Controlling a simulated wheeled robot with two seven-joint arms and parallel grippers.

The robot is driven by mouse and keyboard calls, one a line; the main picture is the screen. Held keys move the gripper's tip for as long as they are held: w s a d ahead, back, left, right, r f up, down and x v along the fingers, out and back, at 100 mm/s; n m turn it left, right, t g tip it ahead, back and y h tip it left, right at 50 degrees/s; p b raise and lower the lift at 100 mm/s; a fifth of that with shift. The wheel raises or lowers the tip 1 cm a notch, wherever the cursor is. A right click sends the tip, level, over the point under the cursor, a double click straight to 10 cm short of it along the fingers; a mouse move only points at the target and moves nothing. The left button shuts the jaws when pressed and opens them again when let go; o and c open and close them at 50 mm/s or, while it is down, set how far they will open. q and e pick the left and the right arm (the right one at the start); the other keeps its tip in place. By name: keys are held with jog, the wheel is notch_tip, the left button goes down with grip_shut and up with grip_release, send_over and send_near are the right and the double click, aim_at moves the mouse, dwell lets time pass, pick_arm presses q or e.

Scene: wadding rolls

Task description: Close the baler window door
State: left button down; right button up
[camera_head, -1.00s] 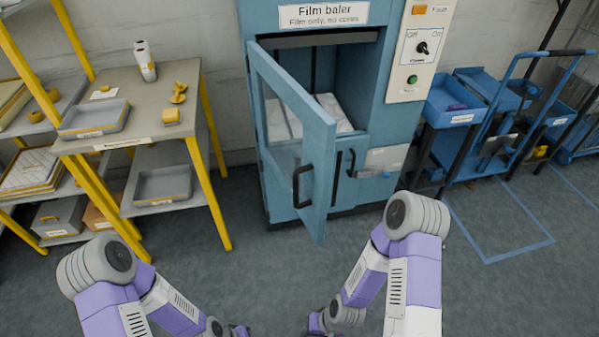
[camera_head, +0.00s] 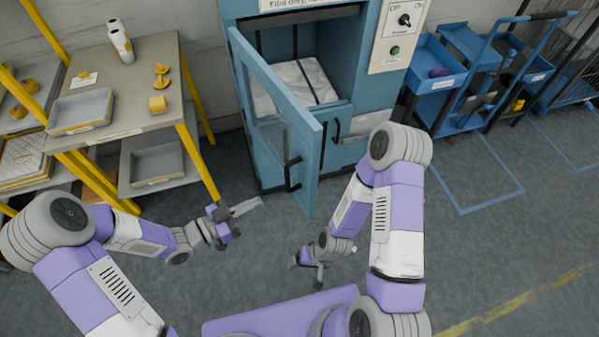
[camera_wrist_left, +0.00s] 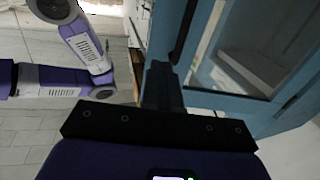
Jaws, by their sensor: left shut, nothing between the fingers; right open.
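The baler window door (camera_head: 276,100) is blue with a clear pane. It stands swung open from the left side of the blue baler (camera_head: 355,75), with a dark handle (camera_head: 291,175) on its face. My left gripper (camera_head: 258,203) is shut and empty, low and to the left of the door's free edge in the head view. In the left wrist view its shut fingers (camera_wrist_left: 160,85) appear in front of the door (camera_wrist_left: 250,105); whether they touch it is unclear. My right gripper (camera_head: 306,270) is open and empty, below the door in the head view.
White wrapped material (camera_head: 293,85) lies inside the baler opening. A workbench (camera_head: 150,75) with yellow legs stands left, with a grey tray (camera_head: 80,112) on it. Blue carts (camera_head: 470,80) stand right. The floor in front is clear.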

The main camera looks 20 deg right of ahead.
pick_arm(q)
jog(key=b, duration=0.1)
send_near(310, 177)
jog(key=shift+m+g, duration=0.3)
jog(key=x, duration=0.6)
jog(key=shift+w+d, duration=0.3)
jog(key=shift+w, duration=0.05)
